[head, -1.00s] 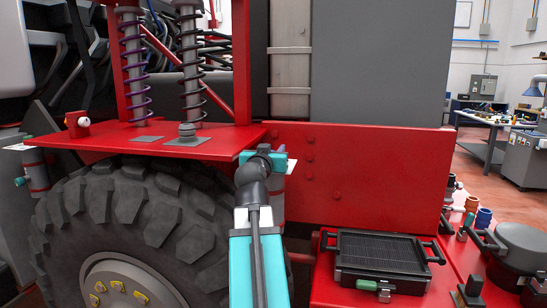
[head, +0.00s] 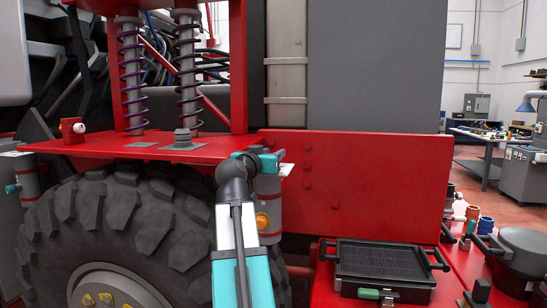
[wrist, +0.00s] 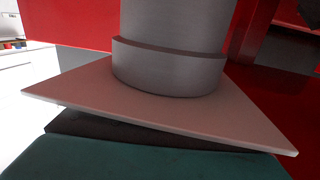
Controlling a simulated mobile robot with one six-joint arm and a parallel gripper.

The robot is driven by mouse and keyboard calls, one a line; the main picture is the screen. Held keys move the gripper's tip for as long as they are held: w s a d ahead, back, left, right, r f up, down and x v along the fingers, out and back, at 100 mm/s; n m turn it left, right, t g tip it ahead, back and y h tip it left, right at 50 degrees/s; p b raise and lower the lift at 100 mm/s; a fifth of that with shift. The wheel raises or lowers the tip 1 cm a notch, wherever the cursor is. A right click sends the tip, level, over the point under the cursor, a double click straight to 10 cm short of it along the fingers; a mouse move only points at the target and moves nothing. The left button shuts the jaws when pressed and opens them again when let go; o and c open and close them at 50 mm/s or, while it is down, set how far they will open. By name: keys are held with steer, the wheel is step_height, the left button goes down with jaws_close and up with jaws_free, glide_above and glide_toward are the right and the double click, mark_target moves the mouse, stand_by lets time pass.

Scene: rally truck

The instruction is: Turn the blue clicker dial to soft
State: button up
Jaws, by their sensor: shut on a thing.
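My gripper (head: 268,163) is shut at the top of the grey right-hand reservoir (head: 268,205), beside the red fender's edge. The blue clicker dial cannot be made out apart from the teal gripper; the jaws appear closed on it and hide it. A pale flat plate (head: 287,170) sticks out at the reservoir's top, and its markings are not readable. In the wrist view the plate (wrist: 85,95) lies between the grey cylinder (wrist: 172,50) and my dark and teal gripper finger. An orange knob (head: 262,221) sits lower on the reservoir.
Two spring shocks (head: 188,75) and a red fender (head: 130,148) stand to the left above the big tyre (head: 150,215). A left reservoir (head: 27,180) has a teal side knob. A grill (head: 383,260) and a pot (head: 520,250) sit at right.

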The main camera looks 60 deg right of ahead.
steer(key=shift+w+a, duration=0.1)
steer(key=shift+w, duration=0.05)
steer(key=o, duration=1.1)
steer(key=shift+a+r, duration=0.1)
steer(key=shift+a, duration=0.05)
steer(key=shift+c, duration=0.2)
steer(key=s+a+b, duration=0.1)
steer(key=s+a, duration=0.1)
steer(key=a, duration=1.1)
steer(key=shift+a, duration=0.2)
steer(key=shift+s, duration=0.1)
